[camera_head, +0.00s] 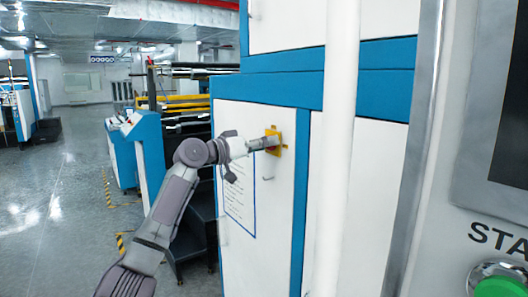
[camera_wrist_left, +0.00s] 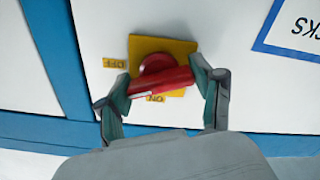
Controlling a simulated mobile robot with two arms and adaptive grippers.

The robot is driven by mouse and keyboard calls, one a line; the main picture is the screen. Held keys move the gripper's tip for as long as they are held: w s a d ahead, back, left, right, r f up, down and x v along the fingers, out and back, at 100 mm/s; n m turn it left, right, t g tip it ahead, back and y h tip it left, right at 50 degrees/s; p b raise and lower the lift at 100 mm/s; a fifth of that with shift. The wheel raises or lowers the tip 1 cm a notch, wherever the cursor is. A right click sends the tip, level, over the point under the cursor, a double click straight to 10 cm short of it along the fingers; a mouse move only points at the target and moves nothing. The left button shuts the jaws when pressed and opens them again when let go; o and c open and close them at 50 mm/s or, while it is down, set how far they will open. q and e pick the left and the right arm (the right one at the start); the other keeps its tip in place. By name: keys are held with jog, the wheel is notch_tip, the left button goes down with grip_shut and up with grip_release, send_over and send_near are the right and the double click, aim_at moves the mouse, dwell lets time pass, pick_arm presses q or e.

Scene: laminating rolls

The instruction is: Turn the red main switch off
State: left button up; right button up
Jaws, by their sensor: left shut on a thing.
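The red main switch (camera_wrist_left: 160,80) is a rotary knob with a bar handle on a yellow plate (camera_wrist_left: 150,45). In the left wrist view the bar lies nearly level, its right end slightly higher. An OFF label (camera_wrist_left: 115,62) is left of the knob and an ON label (camera_wrist_left: 156,98) is just below the bar; both read upside down. My left gripper (camera_wrist_left: 160,72) is shut on the bar, one finger at each end. In the head view the left gripper (camera_head: 262,143) reaches the yellow plate (camera_head: 273,137) and mostly hides the knob. My right gripper is in neither view.
The switch sits on a white cabinet door (camera_head: 283,200) with blue trim. A posted sheet (camera_head: 239,200) is beside it. A white vertical pole (camera_head: 338,150) and a control panel with a green button (camera_head: 498,283) stand close on the right. Open floor (camera_head: 60,210) lies left.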

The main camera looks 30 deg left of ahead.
pick_arm(q)
jog(key=m+b, duration=0.1)
jog(key=m, duration=0.3)
jog(key=shift+f+m+b, duration=0.15)
jog(key=shift+m+b, duration=0.15)
dwell(0.5)
jog(key=o, duration=1.2)
jog(key=shift+c, duration=0.2)
jog(key=shift+s, duration=0.1)
jog(key=v, duration=1.1)
jog(key=shift+s+a, duration=0.2)
jog(key=shift+s, duration=0.15)
